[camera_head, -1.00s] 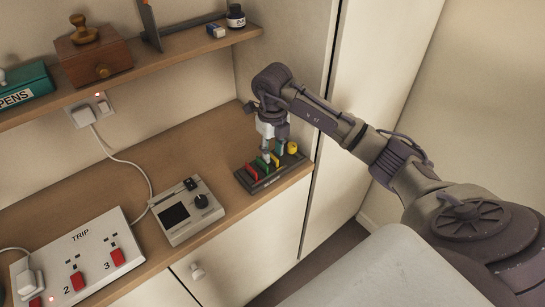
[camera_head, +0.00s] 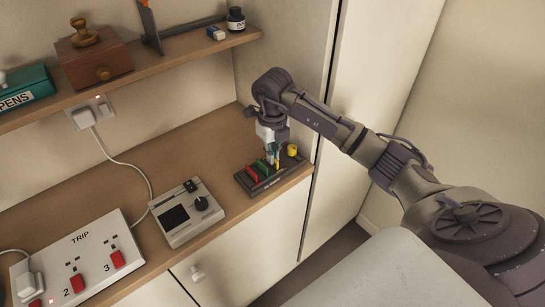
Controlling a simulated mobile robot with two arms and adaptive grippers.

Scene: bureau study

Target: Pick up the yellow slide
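A dark rack (camera_head: 262,185) stands near the right end of the wooden desk and holds several upright coloured slides. A red slide (camera_head: 252,174) is at its left, with a green slide (camera_head: 263,167) beside it. The narrow yellow slide (camera_head: 278,165) stands to the right of the green one. My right gripper (camera_head: 271,157) points down over the rack, its fingertips close to the green and yellow slides. The fingers are too small to tell whether they are open or touch a slide. My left gripper is not in view.
A yellow round piece (camera_head: 292,150) sits at the rack's right end. Left of the rack are a grey device with a knob (camera_head: 188,212) and a white TRIP panel (camera_head: 80,260). A shelf (camera_head: 160,62) with a stamp and box hangs above. A cabinet side stands close on the right.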

